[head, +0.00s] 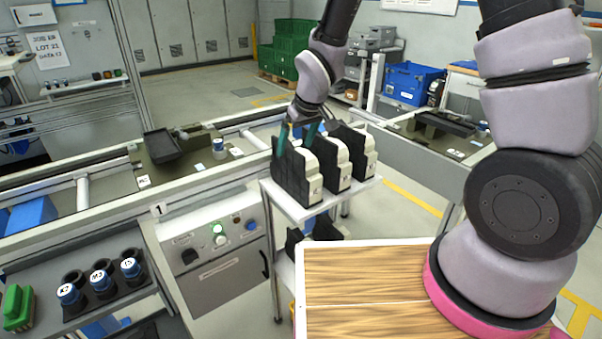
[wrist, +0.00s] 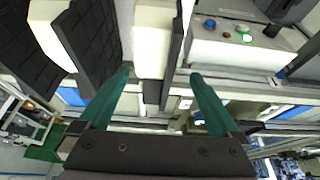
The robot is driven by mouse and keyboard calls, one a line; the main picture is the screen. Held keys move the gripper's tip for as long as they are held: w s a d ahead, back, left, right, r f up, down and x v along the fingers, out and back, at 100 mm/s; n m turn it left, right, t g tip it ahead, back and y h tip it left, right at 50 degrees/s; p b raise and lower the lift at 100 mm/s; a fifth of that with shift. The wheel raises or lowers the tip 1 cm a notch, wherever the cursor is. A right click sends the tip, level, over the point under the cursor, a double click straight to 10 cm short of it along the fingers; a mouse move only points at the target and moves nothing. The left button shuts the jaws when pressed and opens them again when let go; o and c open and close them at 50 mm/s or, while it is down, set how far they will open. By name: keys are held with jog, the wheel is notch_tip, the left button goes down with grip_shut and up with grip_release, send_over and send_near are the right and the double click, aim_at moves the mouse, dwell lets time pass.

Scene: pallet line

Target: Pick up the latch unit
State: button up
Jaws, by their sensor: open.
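Three black-and-white units stand upright side by side on a small white shelf (head: 306,211): a left one (head: 311,178), a middle one (head: 341,172) and a right one (head: 368,158). I cannot tell which is the latch unit; no label is readable. My gripper (head: 298,139) is open, with teal fingers pointing down at the top of the left unit. In the wrist view, the open fingers (wrist: 160,78) have a white-and-black unit (wrist: 154,40) in line with the gap between them. Contact cannot be told. The fingertips partly hide the left unit's rear in the head view.
A grey control box (head: 215,240) with buttons stands left of the shelf. A conveyor (head: 110,205) runs behind it. A wooden-topped surface (head: 365,290) is in front, right of the shelf. Dark items sit on a lower shelf level (head: 325,228).

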aim_at(294, 150)
jog(key=x, duration=0.4)
jog(key=shift+f, duration=0.1)
jog(key=x, duration=0.5)
jog(key=shift+w+d+f, duration=0.1)
jog(key=shift+w+d, duration=0.1)
jog(key=shift+d, duration=0.2)
grip_shut()
